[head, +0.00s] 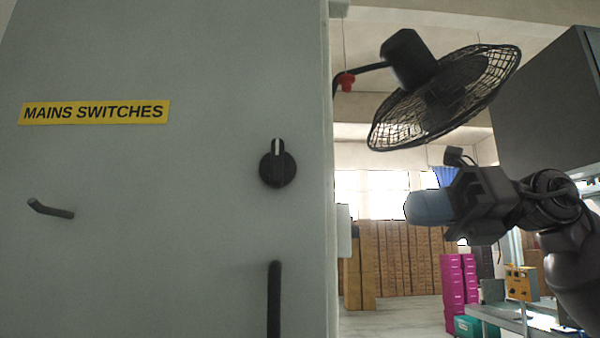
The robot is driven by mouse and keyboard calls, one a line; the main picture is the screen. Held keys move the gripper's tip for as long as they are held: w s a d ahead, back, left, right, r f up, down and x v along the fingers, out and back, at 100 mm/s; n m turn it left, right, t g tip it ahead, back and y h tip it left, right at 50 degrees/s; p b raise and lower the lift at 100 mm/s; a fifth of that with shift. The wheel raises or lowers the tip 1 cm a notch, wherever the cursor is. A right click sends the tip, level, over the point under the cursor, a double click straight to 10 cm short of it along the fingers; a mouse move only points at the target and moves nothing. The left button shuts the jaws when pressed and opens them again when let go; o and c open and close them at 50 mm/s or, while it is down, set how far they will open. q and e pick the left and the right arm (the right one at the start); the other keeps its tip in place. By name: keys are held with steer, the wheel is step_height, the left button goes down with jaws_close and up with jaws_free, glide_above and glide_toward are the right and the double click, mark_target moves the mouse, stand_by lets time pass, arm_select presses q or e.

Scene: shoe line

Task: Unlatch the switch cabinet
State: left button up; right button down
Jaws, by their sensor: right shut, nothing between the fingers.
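The grey switch cabinet door (200,230) fills the left half of the head view, with a yellow "MAINS SWITCHES" label (93,112) at upper left. A round black latch knob (277,168) sits near the door's right edge, its white mark pointing up. A dark vertical bar handle (274,300) is below the knob, its lower end cut off by the frame. A small dark bent lever (50,209) sticks out at the left. My right gripper (410,207) is shut and empty, to the right of the door edge and apart from the knob. My left gripper is not in view.
A black caged fan (445,95) hangs at upper right above my right arm. A dark grey cabinet (550,100) stands at far right. Behind are brown cartons (400,260), magenta boxes (452,285) and a bench (510,318). Open room lies between the door edge and my gripper.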

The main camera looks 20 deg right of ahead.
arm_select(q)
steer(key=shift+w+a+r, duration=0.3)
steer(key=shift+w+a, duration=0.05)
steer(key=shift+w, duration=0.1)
arm_select(e)
steer(key=m, duration=0.4)
steer(key=r+m, duration=0.1)
steer(key=m, duration=0.3)
steer(key=s+a+m+y, duration=0.1)
steer(key=m, duration=0.3)
steer(key=shift+r+m+g, duration=0.3)
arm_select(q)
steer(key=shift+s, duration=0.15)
arm_select(e)
steer(key=p, duration=0.4)
glide_toward(283, 185)
steer(key=x, duration=0.6)
steer(key=shift+a, duration=0.3)
steer(key=shift+w+a, duration=0.1)
steer(key=shift+a, duration=0.35)
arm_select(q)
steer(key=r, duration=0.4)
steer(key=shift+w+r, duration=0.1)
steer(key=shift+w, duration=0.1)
arm_select(e)
steer(key=shift+a, duration=0.1)
